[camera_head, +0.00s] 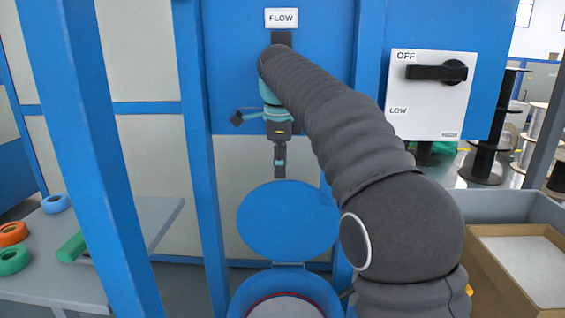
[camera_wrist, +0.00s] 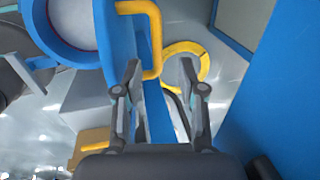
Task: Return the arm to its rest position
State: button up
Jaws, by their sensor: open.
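My arm reaches from the lower right of the head view up to the blue machine front (camera_head: 330,100), just below the FLOW label (camera_head: 281,18). My gripper (camera_head: 280,172) hangs below the wrist, pointing down, above a round blue lid (camera_head: 288,220) that stands raised. In the wrist view my gripper (camera_wrist: 160,75) has its two fingers apart with nothing between them. Beyond the fingers are a yellow handle (camera_wrist: 155,40) on the blue lid's edge and a yellow ring (camera_wrist: 186,62) lower down. My wrist and arm hide part of the machine front.
A white panel (camera_head: 428,110) with a black switch handle is at the right, marked OFF and LOW. Blue posts (camera_head: 100,150) stand at the left. A grey table (camera_head: 110,250) holds coloured rings. A cardboard box (camera_head: 525,265) is at the lower right, with black spools (camera_head: 490,140) behind.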

jog(key=s+d+n, duration=0.1)
jog(key=s+d, duration=0.1)
jog(key=s+d+r+n, duration=0.1)
jog(key=s+d+n, duration=0.1)
jog(key=s+d+n+t, duration=0.1)
jog(key=s+d, duration=0.1)
jog(key=d, duration=0.1)
jog(key=shift+s+d+r+n, duration=0.1)
jog(key=shift+s+r+n, duration=0.15)
jog(key=shift+s+n, duration=0.15)
jog(key=s+d+f+n, duration=0.4)
jog(key=s+f, duration=0.2)
jog(key=s, duration=0.2)
jog(key=s+d+f+n+t, duration=0.1)
jog(key=s+d+f+n, duration=0.3)
jog(key=s, duration=0.5)
jog(key=s+d+f+n+t, duration=0.1)
jog(key=s+d+f+n, duration=0.3)
jog(key=s+f, duration=0.3)
jog(key=shift+s+d+f+n, duration=0.35)
jog(key=shift+s+n, duration=0.25)
jog(key=shift+s, duration=0.5)
